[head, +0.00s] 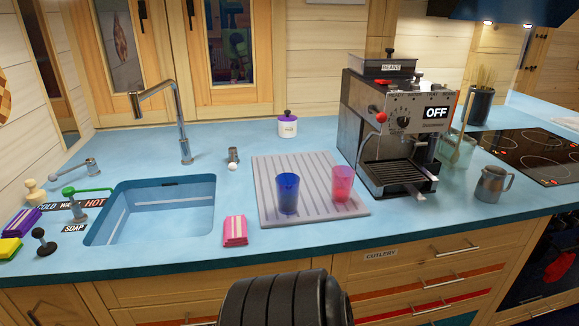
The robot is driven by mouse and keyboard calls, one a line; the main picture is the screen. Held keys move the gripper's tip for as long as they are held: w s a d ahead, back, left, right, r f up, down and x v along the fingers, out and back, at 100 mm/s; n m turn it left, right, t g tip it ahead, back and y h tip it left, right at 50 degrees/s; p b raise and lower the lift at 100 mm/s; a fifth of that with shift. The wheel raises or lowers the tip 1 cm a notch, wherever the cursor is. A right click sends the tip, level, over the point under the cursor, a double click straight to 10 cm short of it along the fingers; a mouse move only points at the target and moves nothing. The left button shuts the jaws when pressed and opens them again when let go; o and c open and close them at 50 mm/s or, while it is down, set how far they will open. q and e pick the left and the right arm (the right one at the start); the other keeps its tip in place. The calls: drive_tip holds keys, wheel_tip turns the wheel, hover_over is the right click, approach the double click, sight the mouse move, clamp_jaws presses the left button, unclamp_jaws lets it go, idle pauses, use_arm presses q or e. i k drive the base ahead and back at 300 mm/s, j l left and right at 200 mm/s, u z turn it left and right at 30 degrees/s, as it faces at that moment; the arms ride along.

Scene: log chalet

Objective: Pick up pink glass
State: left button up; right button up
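The pink glass (342,184) stands upright on the right part of a grey ribbed drying mat (268,209) on the blue counter. It is translucent. A blue glass (287,194) stands upright on the same mat to its left, apart from it. Neither of my grippers can be made out in the head view. A black ribbed part, apparently of my own body, shows at the bottom middle, in front of the counter and below the mat.
An espresso machine (397,135) stands close to the right of the pink glass. A metal pitcher (492,184) and a cooktop (530,154) are farther right. A sink (150,210) with a tall tap (182,125) is left. A pink striped packet (235,231) lies at the counter's front. A white jar (287,127) stands behind the mat.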

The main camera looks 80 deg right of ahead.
sight(342, 186)
drive_tip(key=z, duration=2.9)
